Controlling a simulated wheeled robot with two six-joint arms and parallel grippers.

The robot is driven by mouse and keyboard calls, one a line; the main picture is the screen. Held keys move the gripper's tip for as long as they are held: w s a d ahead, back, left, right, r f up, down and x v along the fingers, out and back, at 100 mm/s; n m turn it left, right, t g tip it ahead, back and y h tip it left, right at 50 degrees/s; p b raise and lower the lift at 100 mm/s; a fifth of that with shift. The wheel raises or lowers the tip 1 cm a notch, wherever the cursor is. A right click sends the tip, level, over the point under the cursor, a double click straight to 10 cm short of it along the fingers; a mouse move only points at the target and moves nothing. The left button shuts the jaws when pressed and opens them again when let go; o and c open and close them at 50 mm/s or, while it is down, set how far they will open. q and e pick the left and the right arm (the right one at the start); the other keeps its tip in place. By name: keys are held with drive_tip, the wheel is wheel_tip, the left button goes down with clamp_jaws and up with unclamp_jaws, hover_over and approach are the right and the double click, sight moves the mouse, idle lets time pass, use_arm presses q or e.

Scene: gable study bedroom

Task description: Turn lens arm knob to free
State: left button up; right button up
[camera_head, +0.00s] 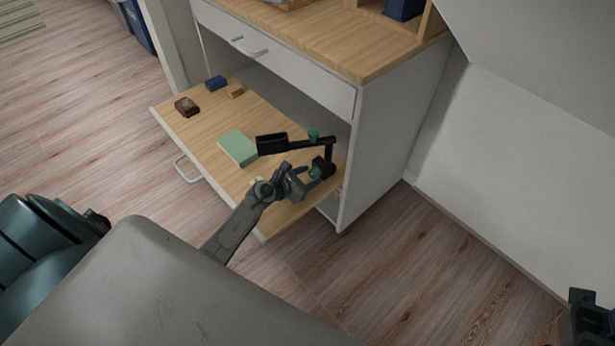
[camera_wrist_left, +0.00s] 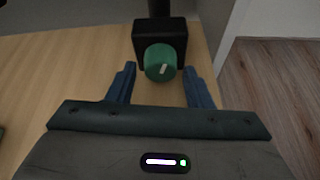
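The black lens arm (camera_head: 327,149) stands at the right end of the pulled-out wooden shelf. It has a green knob on top (camera_head: 313,135) and a green knob (camera_head: 315,172) low on its base. In the left wrist view the low knob (camera_wrist_left: 160,62) sits on a black block (camera_wrist_left: 150,33), with a short pale mark tilted slightly off vertical. My left gripper (camera_head: 305,178) faces this knob. Its blue fingers (camera_wrist_left: 160,86) are apart, one on each side and just short of the knob, with nothing between them. My right gripper (camera_head: 588,318) shows only partly at the lower right corner.
On the shelf (camera_head: 205,130) lie a green block (camera_head: 238,148), a dark brown block (camera_head: 187,107), a blue block (camera_head: 215,83) and a small wooden block (camera_head: 235,90). The white cabinet (camera_head: 385,150) rises behind the shelf. The floor at right is clear.

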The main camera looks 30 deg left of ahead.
use_arm(q)
drive_tip(key=c, duration=0.7)
drive_tip(key=shift+n, duration=0.4)
drive_tip(key=shift+n+g+h, duration=0.3)
drive_tip(key=shift+n+h, duration=0.6)
drive_tip(key=o, duration=1)
drive_tip(key=shift+a, duration=0.1)
drive_tip(key=shift+c, duration=0.2)
